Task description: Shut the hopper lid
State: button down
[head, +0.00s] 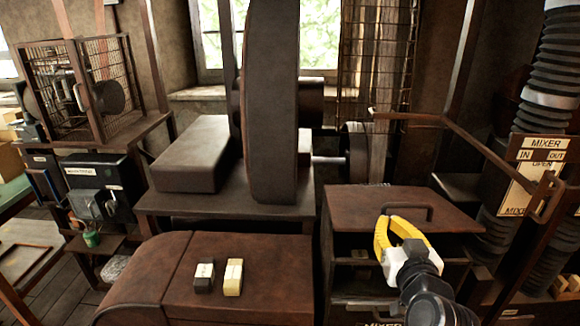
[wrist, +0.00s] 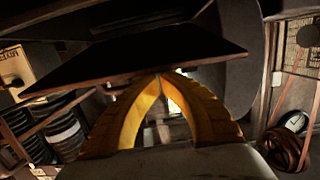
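A flat rusty-brown panel with a bar handle (head: 410,210), which looks like the hopper lid (head: 355,208), lies over a dark box-like body at right of centre in the head view. A dark gap shows below its front edge. My gripper (head: 386,219) is in front of the panel, its yellow fingertips overlapping it near the handle's left end. In the wrist view the fingers (wrist: 159,75) converge at the tips with nothing visible between them. A dark tilted plate (wrist: 130,60), probably the lid, spans above them. Whether they touch it is unclear.
A brown rounded cabinet (head: 150,275) with two small blocks stands at front left. A large wheel (head: 271,100) rises behind. A bent metal bar (head: 460,140) crosses above the panel toward the mixer sign (head: 540,150) and bellows pipes at right.

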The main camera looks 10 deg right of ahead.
notch_tip(320, 180, down, 9)
jog(key=s+b, duration=0.1)
jog(key=b, duration=0.5)
jog(key=shift+s+a, duration=0.25)
jog(key=shift+a, duration=0.05)
jog(key=shift+s, duration=0.1)
